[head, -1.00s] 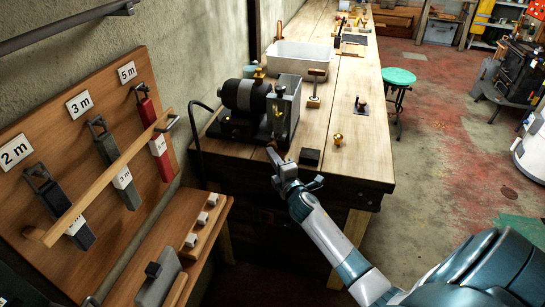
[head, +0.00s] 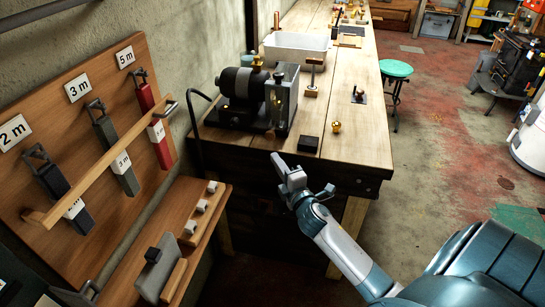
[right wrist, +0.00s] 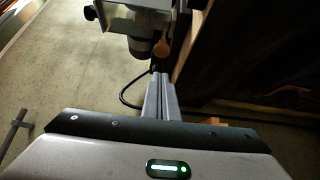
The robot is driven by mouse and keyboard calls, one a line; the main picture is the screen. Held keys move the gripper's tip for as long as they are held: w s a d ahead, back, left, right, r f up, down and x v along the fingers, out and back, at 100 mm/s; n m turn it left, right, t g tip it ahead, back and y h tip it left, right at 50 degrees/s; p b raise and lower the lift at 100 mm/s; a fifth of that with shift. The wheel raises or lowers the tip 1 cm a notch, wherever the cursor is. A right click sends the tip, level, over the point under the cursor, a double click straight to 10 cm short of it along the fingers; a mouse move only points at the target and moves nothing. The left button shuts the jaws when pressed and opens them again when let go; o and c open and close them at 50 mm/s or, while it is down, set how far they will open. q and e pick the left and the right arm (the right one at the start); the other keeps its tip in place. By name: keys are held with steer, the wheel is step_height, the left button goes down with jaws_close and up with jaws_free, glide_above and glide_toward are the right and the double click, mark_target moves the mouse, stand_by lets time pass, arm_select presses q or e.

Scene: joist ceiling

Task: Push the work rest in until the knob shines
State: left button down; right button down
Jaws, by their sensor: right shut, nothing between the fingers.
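The bench grinder (head: 240,95) stands on the near left corner of the wooden bench. I cannot tell the work rest apart from the grinder's front parts. My right gripper (head: 277,160) is shut and empty, in front of the bench's near edge and apart from the grinder. In the right wrist view its closed fingers (right wrist: 160,92) point toward an orange round part (right wrist: 162,48) beside the grinder. My left gripper is out of view.
A black block (head: 308,144) and a brass ball-shaped knob (head: 337,127) sit near the bench's front edge. A white tub (head: 297,46) is farther back. A wooden rack with tagged tools (head: 75,135) is on the left wall. A green stool (head: 396,69) stands right of the bench.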

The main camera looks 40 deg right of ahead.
steer(key=shift+v, duration=1.15)
steer(key=shift+f, duration=0.1)
steer(key=s+a+f+m+g+y+b, duration=0.1)
steer(key=s+a+f+m+g, duration=0.3)
steer(key=f, duration=1)
steer(key=s+f+g, duration=0.2)
steer(key=s+f, duration=0.4)
steer(key=f, duration=0.8)
steer(key=s+a+f+m+g+y+b, duration=0.1)
steer(key=s+f+m+g, duration=0.3)
steer(key=f, duration=1)
steer(key=s+a+f+m+g+y, duration=0.1)
steer(key=s+a+f+g, duration=0.15)
steer(key=s+f, duration=0.65)
steer(key=s+a+f+m+g, duration=0.1)
steer(key=s+a+f, duration=0.3)
steer(key=s+f, duration=0.55)
steer(key=s+a+f+m+g, duration=0.1)
steer(key=s+a+f, duration=0.1)
steer(key=s, duration=0.8)
steer(key=s+a+f+m+g, duration=0.2)
steer(key=s+a, duration=0.1)
steer(key=s, duration=0.8)
steer(key=shift+s+a+y+b, duration=0.25)
steer(key=shift+s+y+b, duration=0.05)
steer(key=shift+s+y, duration=0.1)
